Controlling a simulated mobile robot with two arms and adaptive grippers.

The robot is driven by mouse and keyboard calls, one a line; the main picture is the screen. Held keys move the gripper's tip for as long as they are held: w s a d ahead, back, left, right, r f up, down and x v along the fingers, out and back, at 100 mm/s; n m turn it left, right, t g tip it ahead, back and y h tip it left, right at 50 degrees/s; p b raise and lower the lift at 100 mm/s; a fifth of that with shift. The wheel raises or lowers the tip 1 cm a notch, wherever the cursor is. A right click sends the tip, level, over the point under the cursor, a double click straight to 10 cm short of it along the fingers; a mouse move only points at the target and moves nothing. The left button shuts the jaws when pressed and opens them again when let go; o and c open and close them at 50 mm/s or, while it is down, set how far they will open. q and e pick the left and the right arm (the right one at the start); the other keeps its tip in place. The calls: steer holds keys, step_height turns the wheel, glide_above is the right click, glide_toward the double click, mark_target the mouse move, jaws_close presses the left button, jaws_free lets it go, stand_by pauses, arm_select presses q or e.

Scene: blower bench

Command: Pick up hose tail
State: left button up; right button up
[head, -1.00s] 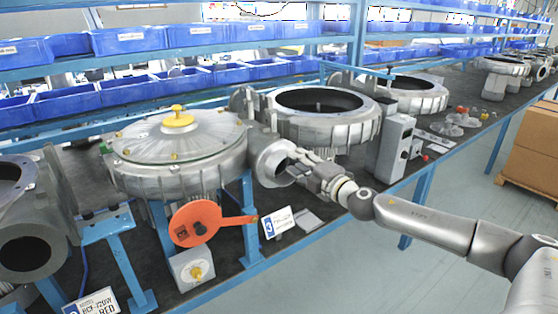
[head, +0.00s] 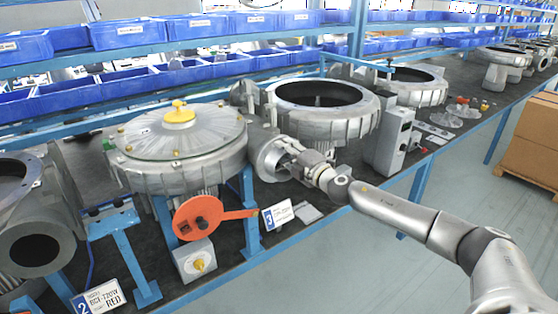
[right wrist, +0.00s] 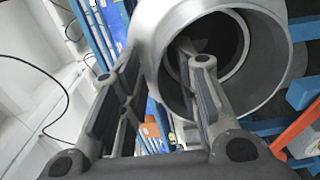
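A grey round pipe end (head: 265,157) with a wide open mouth sticks out at the front of the bench, between the two middle blowers. It also shows in the right wrist view (right wrist: 268,50), large and close. I cannot tell for sure whether it is the hose tail or part of the blower. My right gripper (head: 294,160) is at its mouth. In the right wrist view my right gripper (right wrist: 160,65) is open, with one finger outside the pipe's rim and the other across its mouth. Whether they touch is unclear. My left gripper is not in view.
A blower with a yellow knob (head: 178,114) stands left of the pipe, an open blower housing (head: 322,108) behind it. An orange lever (head: 199,217) and a number 3 card (head: 278,214) are in front. A grey control box (head: 391,142) stands right of my gripper.

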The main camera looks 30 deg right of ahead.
jaws_close()
steer(key=shift+r, duration=0.15)
steer(key=shift+s+d+r, duration=0.1)
steer(key=shift+s+r, duration=0.35)
steer(key=s+r+b, duration=0.7)
steer(key=s+b, duration=0.1)
steer(key=s, duration=0.5)
steer(key=shift+d, duration=0.45)
